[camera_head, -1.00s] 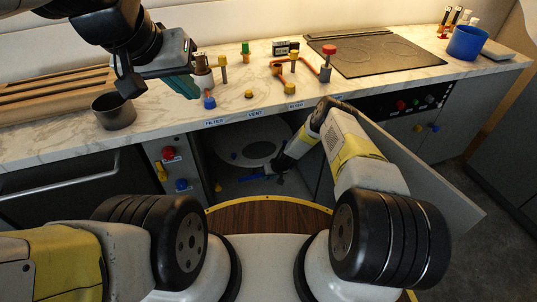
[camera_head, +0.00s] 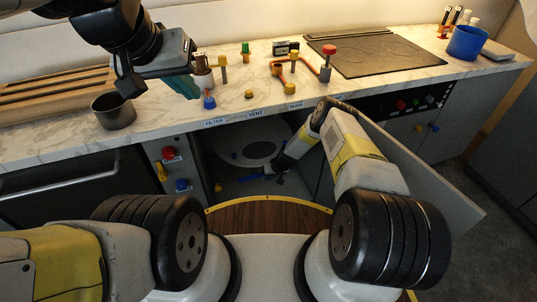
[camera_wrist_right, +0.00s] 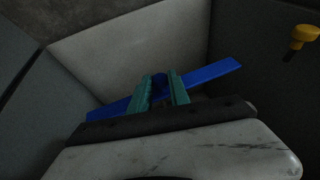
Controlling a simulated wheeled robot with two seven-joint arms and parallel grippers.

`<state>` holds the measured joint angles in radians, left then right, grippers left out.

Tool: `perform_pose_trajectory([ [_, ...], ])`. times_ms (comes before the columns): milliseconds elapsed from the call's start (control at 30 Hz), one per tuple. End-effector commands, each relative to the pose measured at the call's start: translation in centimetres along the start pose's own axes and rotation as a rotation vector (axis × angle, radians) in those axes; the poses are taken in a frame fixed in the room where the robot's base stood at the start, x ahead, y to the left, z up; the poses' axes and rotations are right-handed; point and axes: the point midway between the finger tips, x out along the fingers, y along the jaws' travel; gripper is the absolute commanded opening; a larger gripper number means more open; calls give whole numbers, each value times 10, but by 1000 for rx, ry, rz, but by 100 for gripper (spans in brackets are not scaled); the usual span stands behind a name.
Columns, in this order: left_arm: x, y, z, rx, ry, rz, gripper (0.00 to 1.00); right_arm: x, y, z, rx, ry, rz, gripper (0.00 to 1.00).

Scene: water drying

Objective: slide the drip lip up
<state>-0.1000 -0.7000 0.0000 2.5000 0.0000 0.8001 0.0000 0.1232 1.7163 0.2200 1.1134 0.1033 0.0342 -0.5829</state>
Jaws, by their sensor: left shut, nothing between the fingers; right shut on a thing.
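The drip lip, a blue strip (camera_wrist_right: 215,74), lies tilted across the right wrist view, with a blue knob at its middle. It also shows small and dark inside the open cabinet in the head view (camera_head: 249,178). My right gripper (camera_wrist_right: 161,84) has its teal fingers on either side of the knob and is shut on it. In the head view my right gripper (camera_head: 268,172) reaches low into the cabinet, its fingertips hard to make out. My left gripper (camera_head: 186,88) is shut and empty above the counter, beside the grey pot.
The open cabinet door (camera_head: 425,175) stands right of my right arm. A yellow knob (camera_wrist_right: 303,36) shows at the wrist view's upper right. The counter (camera_head: 150,118) holds a grey pot (camera_head: 113,110), several coloured-topped fittings and a blue bowl (camera_head: 467,43).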

Motion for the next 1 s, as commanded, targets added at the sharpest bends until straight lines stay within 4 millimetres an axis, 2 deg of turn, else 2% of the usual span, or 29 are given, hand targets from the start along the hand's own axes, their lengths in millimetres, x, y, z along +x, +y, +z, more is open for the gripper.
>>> perform_pose_trajectory([
  [133, 0, 0, 0, 0, 0, 0, 0, -6, -1, -3, -2, 1, 1, 0],
  [433, 0, 0, 0, 0, 0, 0, 0, -46, -11, -19, -2, 0, 1, 0],
  [767, 0, 0, 0, 0, 0, 0, 0, -50, -12, -21, 0, 0, 0, 0],
  [800, 0, 0, 0, 0, 0, 0, 0, -50, -12, -21, 0, 0, 0, 26],
  [900, 0, 0, 0, 0, 0, 0, 0, -50, -12, -21, 0, 0, 0, 45],
  [1000, 0, 0, 0, 0, 0, 0, 0, -49, -12, -21, 0, 0, 0, 45],
])
